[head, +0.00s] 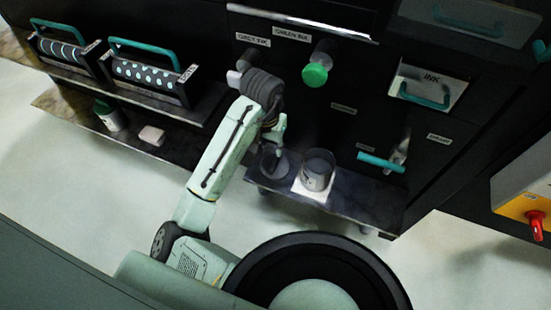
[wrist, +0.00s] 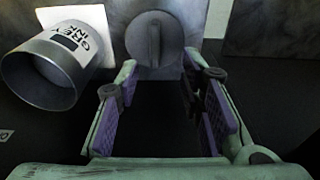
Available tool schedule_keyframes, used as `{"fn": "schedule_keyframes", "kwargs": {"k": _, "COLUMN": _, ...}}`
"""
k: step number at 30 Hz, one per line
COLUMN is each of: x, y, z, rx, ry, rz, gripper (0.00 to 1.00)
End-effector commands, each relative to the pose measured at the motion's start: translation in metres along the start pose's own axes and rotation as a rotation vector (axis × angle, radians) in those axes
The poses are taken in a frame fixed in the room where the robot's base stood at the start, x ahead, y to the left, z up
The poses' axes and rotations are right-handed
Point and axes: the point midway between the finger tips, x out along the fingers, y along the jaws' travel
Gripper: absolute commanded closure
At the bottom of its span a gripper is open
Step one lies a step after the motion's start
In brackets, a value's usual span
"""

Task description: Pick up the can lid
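The can lid (wrist: 155,42) is a dark grey disc with a raised bar handle across its middle. In the wrist view it lies just beyond my fingertips, lined up with the gap between them. In the head view the lid (head: 273,163) is a dark round shape on the low shelf, partly hidden by my gripper. My gripper (wrist: 160,76) is open and empty, its purple-padded fingers wide apart. In the head view my gripper (head: 277,143) is above the lid. The open grey ink can (wrist: 48,70) is left of the lid in the wrist view; the can (head: 317,170) also shows in the head view.
The can stands on a white sheet (head: 309,193) on the dark shelf (head: 360,204). Black cabinet fronts rise behind, with a green-capped nozzle (head: 317,74) and a teal handle (head: 381,161). Patterned rollers (head: 150,73) sit on a rack at upper left.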

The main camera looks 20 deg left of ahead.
Motion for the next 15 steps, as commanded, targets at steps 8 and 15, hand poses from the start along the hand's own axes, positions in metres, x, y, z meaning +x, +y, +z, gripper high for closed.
{"fn": "schedule_keyframes", "kwargs": {"k": 8, "x": 0.040, "y": 0.002, "z": -0.001, "rx": -0.001, "ry": 0.002, "rz": 0.002, "gripper": 0.65}}
{"fn": "schedule_keyframes", "kwargs": {"k": 15, "x": 0.058, "y": 0.005, "z": -0.003, "rx": 0.001, "ry": 0.001, "rz": 0.005, "gripper": 0.65}}
